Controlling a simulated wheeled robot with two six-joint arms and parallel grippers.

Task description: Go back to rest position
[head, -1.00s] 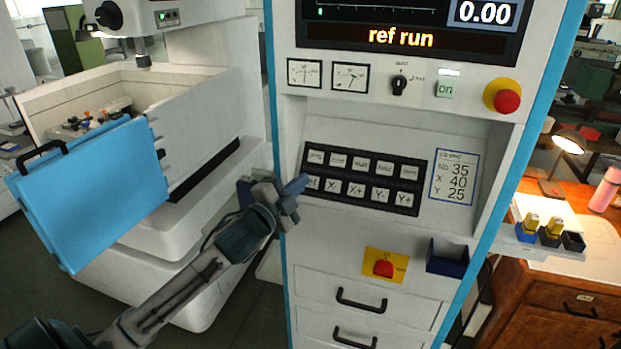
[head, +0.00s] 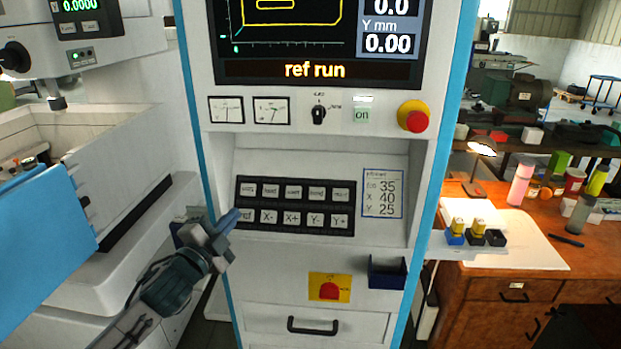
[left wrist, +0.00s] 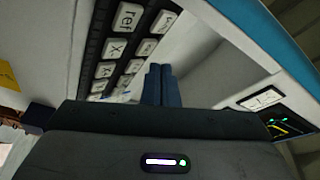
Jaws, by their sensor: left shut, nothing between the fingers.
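My left gripper (head: 226,222) is at the left end of the key panel (head: 294,206) on the white control cabinet (head: 285,275). Its blue fingers are together and empty, pointing up and right, close to the "ref" key. I cannot tell in the head view whether they touch it. In the left wrist view the shut fingers (left wrist: 162,86) show in front of the cabinet face, with the "ref" key (left wrist: 130,17) and other keys to their upper left. The cabinet screen (head: 315,70) reads "ref run". My right gripper is in neither view.
A white machine with an open blue door (head: 45,240) stands at the left. On the cabinet are a red stop button (head: 416,118), a red knob on a yellow plate (head: 329,288) and a dark blue bin (head: 387,271). A wooden desk (head: 500,290) with a lamp (head: 482,148) is at the right.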

